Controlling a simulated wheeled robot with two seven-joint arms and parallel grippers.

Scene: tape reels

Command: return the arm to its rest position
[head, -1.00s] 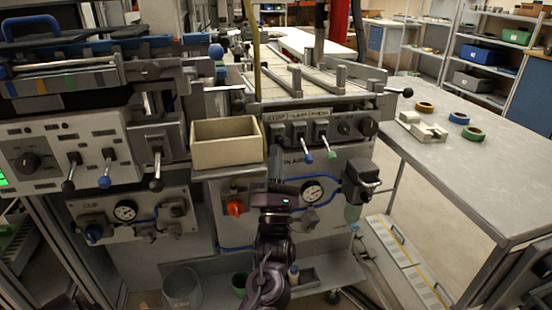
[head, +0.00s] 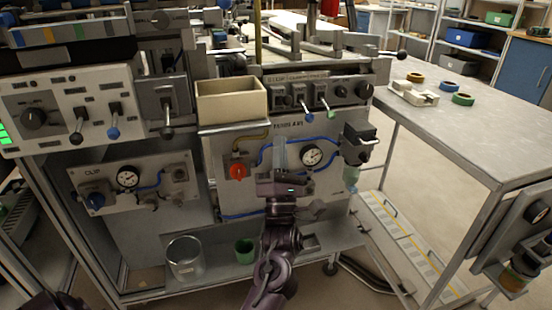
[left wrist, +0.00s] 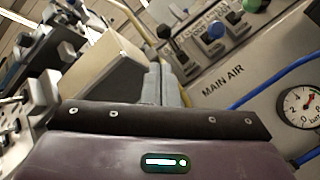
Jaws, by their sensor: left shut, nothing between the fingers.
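My left arm rises from the bottom centre of the head view. Its gripper (head: 280,152) is shut and empty, in front of the grey lower panel with the round gauge. It is right of the red knob (head: 237,171) and left of the gauge (head: 311,156). In the left wrist view the closed grey fingers (left wrist: 163,84) point up, between the beige bin (left wrist: 103,62) and the "MAIN AIR" lettering. Whether they touch the panel is hard to tell. My right gripper is not in view.
The beige bin (head: 231,100) and several levers jut out above the gripper. A regulator (head: 357,146) sticks out to the right. Yellow (head: 415,77), blue (head: 449,86) and green (head: 463,99) reels lie on the right table (head: 480,135).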

